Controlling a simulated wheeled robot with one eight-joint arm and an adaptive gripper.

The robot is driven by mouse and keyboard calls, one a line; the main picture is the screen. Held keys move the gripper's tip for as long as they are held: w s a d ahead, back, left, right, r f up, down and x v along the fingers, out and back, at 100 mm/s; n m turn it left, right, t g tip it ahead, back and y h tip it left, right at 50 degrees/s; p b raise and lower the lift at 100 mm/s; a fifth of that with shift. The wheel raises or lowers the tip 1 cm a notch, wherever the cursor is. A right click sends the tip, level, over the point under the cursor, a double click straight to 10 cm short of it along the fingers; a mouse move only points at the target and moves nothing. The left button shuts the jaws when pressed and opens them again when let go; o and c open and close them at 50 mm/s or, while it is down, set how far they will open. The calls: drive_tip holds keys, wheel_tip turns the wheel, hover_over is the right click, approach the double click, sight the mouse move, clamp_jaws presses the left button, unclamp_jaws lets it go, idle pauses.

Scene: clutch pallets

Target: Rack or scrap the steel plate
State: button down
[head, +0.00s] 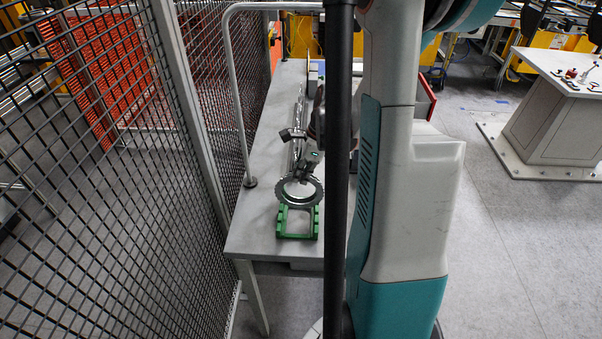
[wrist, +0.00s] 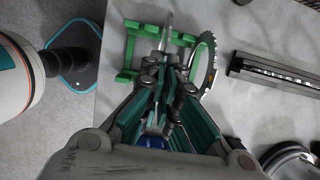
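The steel plate (head: 281,191) is a toothed grey ring. In the head view it is above the far end of the green rack (head: 297,236) and tilted; whether it touches the rack I cannot tell. My gripper (head: 306,166) is at the ring's far rim, with its fingers close together on it. In the wrist view the fingers (wrist: 166,66) converge in front of the green rack (wrist: 128,76), and the toothed rim of the plate (wrist: 207,62) shows just right of them. The fingers hide the gripped part of the rim.
A long metal rail (wrist: 272,70) lies on the grey table (head: 254,223) beyond the plate. Round dark parts (wrist: 290,162) show at lower right in the wrist view. A mesh fence (head: 100,180) and a bent pole (head: 235,90) stand along the left. A red bin (head: 425,98) is partly hidden by my arm.

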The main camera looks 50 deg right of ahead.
drive_tip(key=shift+f+b, duration=2.65)
drive_tip(key=shift+f, duration=0.45)
drive_tip(key=c, duration=2.3)
unclamp_jaws()
drive_tip(key=o, duration=0.6)
drive_tip(key=shift+r, duration=0.1)
drive_tip(key=shift+r+p, duration=2.75)
drive_tip(key=shift+r, duration=1.25)
